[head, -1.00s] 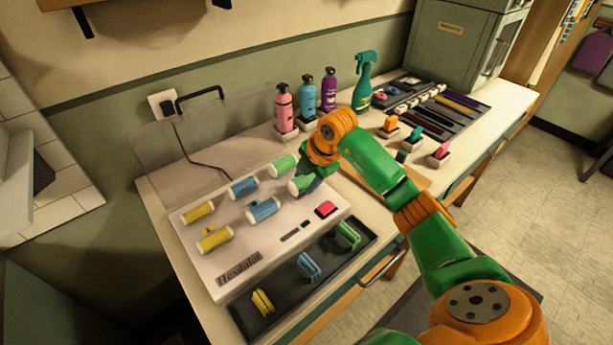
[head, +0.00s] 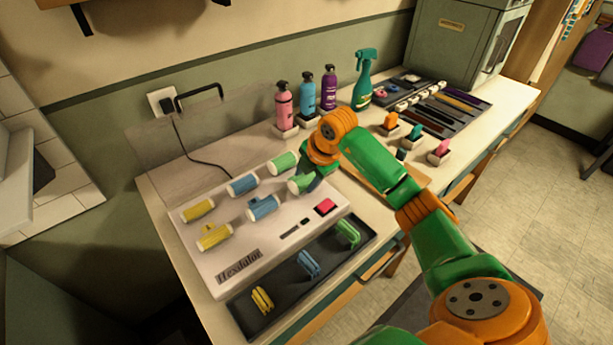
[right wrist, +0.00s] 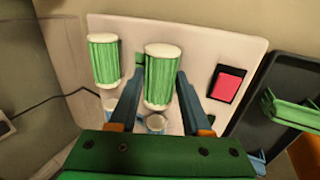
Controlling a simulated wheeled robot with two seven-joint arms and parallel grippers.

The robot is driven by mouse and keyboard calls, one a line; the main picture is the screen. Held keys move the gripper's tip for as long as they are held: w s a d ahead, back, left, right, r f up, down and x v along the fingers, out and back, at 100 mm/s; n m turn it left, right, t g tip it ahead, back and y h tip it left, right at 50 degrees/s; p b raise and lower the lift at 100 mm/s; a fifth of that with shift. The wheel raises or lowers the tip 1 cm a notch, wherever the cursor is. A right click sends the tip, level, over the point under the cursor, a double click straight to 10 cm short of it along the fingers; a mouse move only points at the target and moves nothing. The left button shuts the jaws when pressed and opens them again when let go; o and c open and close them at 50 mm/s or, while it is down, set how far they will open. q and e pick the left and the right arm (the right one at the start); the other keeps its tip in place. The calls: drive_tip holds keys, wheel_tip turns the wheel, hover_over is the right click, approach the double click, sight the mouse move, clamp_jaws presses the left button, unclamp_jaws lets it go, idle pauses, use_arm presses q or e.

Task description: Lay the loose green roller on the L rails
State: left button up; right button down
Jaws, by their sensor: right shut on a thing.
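A green roller (right wrist: 162,80) with white ends is between the two fingers of my right gripper (right wrist: 161,76), which is shut on it. My left gripper is out of view.
Blue rollers (head: 263,207) and yellow rollers (head: 198,210) lie in pairs further left on the panel. A red button (head: 325,206) is at its right. A black tray (head: 285,289) with coloured clips lies in front. Bottles (head: 308,100) stand behind.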

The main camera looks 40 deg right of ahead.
drive_tip(key=shift+c, duration=1.4)
unclamp_jaws()
drive_tip(key=shift+o, duration=1.4)
drive_tip(key=shift+f, duration=0.1)
wheel_tip(320, 180, up, 7)
drive_tip(key=p, duration=0.6)
